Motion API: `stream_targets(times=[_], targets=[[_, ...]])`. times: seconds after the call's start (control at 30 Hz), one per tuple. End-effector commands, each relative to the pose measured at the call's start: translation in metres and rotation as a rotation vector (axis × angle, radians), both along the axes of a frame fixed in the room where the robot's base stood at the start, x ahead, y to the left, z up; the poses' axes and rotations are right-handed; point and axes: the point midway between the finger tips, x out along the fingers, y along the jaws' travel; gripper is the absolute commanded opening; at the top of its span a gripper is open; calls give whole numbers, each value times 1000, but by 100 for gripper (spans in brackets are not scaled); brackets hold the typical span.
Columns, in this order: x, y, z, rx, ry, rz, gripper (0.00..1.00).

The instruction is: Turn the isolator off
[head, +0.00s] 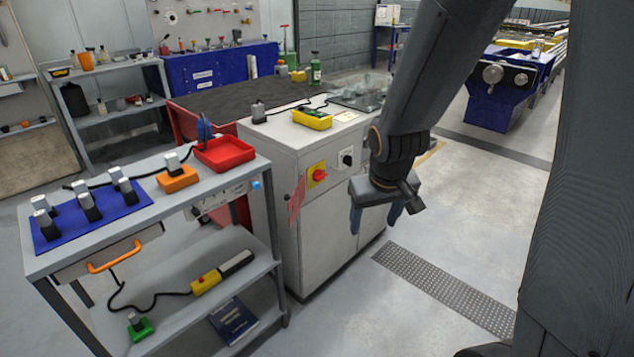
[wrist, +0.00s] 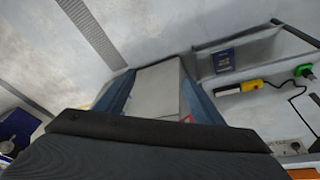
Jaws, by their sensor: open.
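The isolator (head: 318,174) is a red rotary knob on a yellow plate. It is on the front of the pale grey cabinet (head: 278,156), in the middle of the head view. The knob's exact angle is too small to tell. My gripper (head: 376,218) hangs to the right of the isolator and in front of the cabinet, fingers pointing down. It is open and empty, and apart from the isolator. In the wrist view my gripper (wrist: 157,75) shows two spread blue-grey fingers with the cabinet between them. The isolator cannot be made out there.
A black rotary switch (head: 347,158) on a white plate sits right of the isolator. A red tag (head: 296,200) hangs at its lower left. A grey trolley (head: 155,218) with plugs and trays stands left. A perforated floor strip (head: 445,288) lies on open floor at right.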

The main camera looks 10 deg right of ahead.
Motion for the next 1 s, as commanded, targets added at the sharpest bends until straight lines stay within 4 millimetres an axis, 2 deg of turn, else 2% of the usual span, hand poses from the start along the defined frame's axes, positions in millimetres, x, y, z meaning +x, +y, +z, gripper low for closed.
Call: stream_targets(times=[0.03,0.1,0.2,0.3,0.4,0.5,0.6,0.8,1.0], targets=[[40,-12,-18,-11,-77,19,62],[93,-22,-31,-16,-202,60,62],[161,-31,-47,-6,-376,130,62],[217,-32,-61,29,-546,208,62],[261,-30,-76,92,-707,289,62],[289,-24,-91,176,-858,369,62],[301,-17,-103,272,-984,438,62],[300,-10,-116,427,-1145,524,62],[300,-4,-117,483,-1194,553,62]])
